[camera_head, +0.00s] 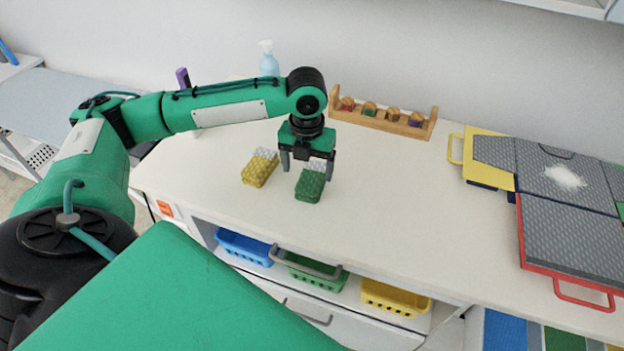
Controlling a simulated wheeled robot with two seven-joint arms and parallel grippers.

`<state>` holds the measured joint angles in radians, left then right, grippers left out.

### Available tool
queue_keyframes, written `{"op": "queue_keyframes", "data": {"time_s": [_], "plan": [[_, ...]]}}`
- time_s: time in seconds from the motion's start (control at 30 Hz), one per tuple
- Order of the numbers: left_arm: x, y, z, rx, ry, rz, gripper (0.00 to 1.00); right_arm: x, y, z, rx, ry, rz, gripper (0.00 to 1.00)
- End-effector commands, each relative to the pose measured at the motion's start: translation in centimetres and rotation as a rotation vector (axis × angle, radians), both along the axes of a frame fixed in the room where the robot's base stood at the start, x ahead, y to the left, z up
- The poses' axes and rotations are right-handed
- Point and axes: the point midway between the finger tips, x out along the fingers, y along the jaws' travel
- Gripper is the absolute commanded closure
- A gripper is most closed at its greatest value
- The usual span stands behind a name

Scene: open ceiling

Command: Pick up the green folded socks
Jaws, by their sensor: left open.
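The green folded socks (310,186) lie on the white tabletop, green at the near end and pale at the far end. My left gripper (306,176) points down over them, open, with one finger on each side of the socks in the picture. Its body hides part of their far end. I cannot tell whether the fingers touch them. My right gripper is not in view.
Yellow folded socks (259,169) lie just left of the gripper. A wooden rack (383,119) and a spray bottle (268,60) stand behind. Grey-topped cases (568,231) lie at right. Coloured baskets (318,272) sit on a shelf below. The tabletop centre is clear.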

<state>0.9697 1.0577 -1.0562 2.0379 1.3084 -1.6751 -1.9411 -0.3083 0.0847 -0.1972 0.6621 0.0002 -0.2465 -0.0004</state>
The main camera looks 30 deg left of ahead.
Motion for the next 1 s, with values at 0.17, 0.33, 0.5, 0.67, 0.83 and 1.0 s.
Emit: {"op": "queue_keyframes", "data": {"time_s": [0.17, 0.33, 0.5, 0.67, 0.83, 1.0], "plan": [[0.6, -0.5, -2.3, 0.001, 0.003, 0.0, 0.2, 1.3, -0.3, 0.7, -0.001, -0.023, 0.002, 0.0], [0.7, -0.5, -4.5, 0.001, 0.001, -0.001, 0.2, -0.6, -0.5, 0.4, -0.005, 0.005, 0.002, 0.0], [0.7, -0.5, -4.9, 0.001, -0.001, -0.001, 0.2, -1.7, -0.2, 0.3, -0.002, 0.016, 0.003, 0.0], [0.7, -0.5, -4.9, 0.001, -0.001, -0.001, 0.3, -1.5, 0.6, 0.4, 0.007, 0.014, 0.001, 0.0], [0.7, -0.5, -4.9, 0.001, -0.001, -0.001, 0.63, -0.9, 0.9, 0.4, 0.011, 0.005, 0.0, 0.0], [0.7, -0.5, -4.9, 0.001, -0.001, 0.0, 0.68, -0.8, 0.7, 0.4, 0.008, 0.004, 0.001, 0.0]]}}
